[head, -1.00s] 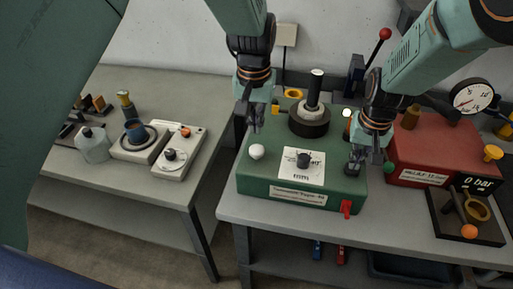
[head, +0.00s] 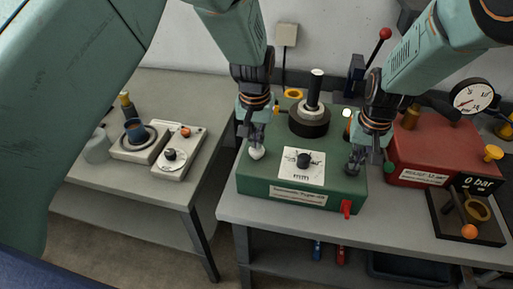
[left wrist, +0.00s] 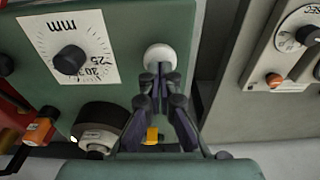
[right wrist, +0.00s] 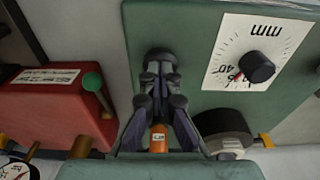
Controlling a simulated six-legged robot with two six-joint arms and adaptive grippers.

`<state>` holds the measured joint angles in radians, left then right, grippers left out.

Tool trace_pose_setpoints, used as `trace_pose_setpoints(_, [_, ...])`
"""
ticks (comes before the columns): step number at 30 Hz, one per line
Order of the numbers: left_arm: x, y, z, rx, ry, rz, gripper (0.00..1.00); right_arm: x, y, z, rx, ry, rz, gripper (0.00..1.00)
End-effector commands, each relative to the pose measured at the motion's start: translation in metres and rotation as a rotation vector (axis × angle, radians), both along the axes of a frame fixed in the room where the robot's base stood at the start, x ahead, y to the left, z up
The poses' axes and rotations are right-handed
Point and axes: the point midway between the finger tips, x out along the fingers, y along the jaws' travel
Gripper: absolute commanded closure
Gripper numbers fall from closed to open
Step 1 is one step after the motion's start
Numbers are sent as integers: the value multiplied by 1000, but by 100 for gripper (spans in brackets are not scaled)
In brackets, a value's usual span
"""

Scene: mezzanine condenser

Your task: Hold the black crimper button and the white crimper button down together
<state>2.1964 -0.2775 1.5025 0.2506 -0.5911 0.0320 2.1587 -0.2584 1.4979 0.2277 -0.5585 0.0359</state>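The green crimper box (head: 262,188) stands on the right-hand bench. Its white button (head: 257,154) is at the left of its top, directly under my left gripper (head: 256,143). In the left wrist view the white button (left wrist: 160,57) shows just beyond the shut fingertips, which are at or very near it. My right gripper (head: 353,168) is low over the right of the top. In the right wrist view its shut fingertips overlap the black button (right wrist: 158,54). The head view hides that button behind the gripper. I cannot tell whether either button is pressed.
A black dial knob (head: 303,160) on a white scale lies between the buttons. A black post (head: 315,92) rises behind it. A red lever (head: 346,207) is at the front. A red box (head: 424,150) with a gauge stands right. Another bench stands left.

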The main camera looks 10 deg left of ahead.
Motion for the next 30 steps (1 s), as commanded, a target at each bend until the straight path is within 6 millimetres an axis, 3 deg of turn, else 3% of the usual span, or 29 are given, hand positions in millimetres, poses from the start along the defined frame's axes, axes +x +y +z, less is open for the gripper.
trace_pose_setpoints(16, [0, 0, -17, 0, 1, 1, 100, -1, 0, -1, 0, 2, 0, 100])
trace_pose_setpoints(30, [0, 0, -17, 0, 1, 0, 100, -1, 0, -1, 0, 2, 0, 100])
